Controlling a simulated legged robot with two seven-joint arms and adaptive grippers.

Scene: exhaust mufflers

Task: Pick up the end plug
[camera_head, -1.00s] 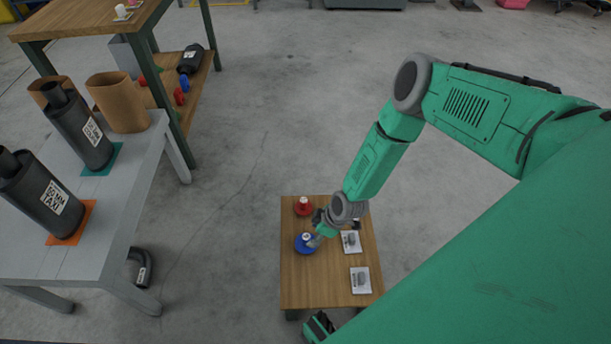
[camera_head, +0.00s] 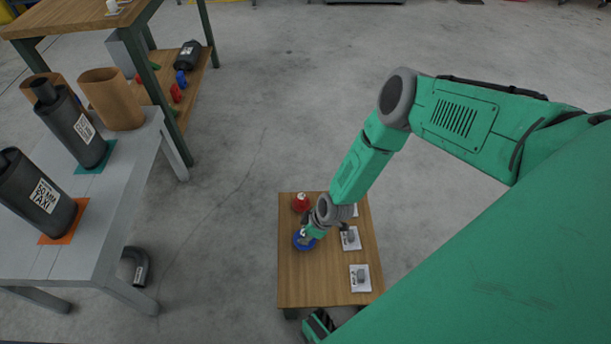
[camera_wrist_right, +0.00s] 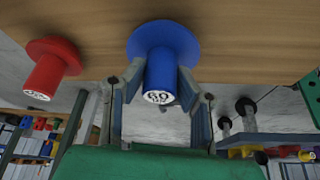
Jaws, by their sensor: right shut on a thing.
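The blue end plug (camera_head: 300,244), with a wide round flange and a narrower stem, is on the small wooden table (camera_head: 325,291). My right gripper (camera_head: 310,232) is down at it from above. In the right wrist view the gripper (camera_wrist_right: 158,78) has its fingers on both sides of the stem of the blue end plug (camera_wrist_right: 163,45), shut on it. The flange appears to be against the wood. A red end plug (camera_head: 301,203) stands behind the blue one, and it also shows to the left in the wrist view (camera_wrist_right: 52,68). My left gripper is not in view.
White cards with grey parts (camera_head: 360,277) lie on the table's right side. A grey bench (camera_head: 119,225) at left carries dark mufflers (camera_head: 36,198) and brown cylinders (camera_head: 112,100). A dark bent pipe (camera_head: 136,266) lies on the floor. Floor between bench and table is clear.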

